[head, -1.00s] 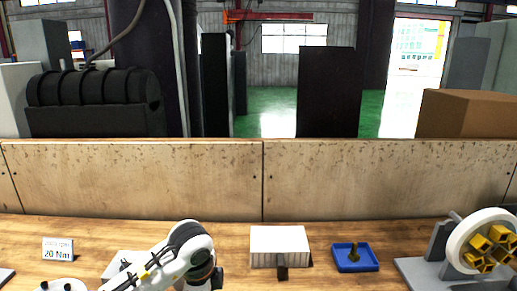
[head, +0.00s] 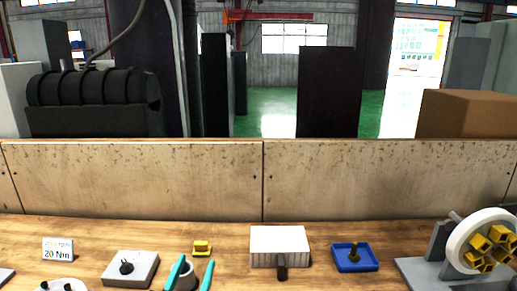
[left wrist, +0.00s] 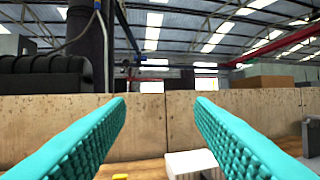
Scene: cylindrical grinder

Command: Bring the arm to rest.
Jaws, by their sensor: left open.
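My left gripper (head: 191,275) shows at the bottom of the head view as two teal fingers, spread apart. In the left wrist view its teal ribbed fingers (left wrist: 160,110) are open with nothing between them, pointing toward the wooden back panel. The rest of the left arm is mostly below the head view's lower edge. My right gripper is not in view.
On the wooden bench stand a 20 Nm sign (head: 58,249), a grey plate with a black knob (head: 130,268), a small yellow part (head: 202,247), a white block (head: 279,245), a blue tray (head: 355,258) and a wheel fixture (head: 485,245). A wooden panel (head: 350,180) closes the back.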

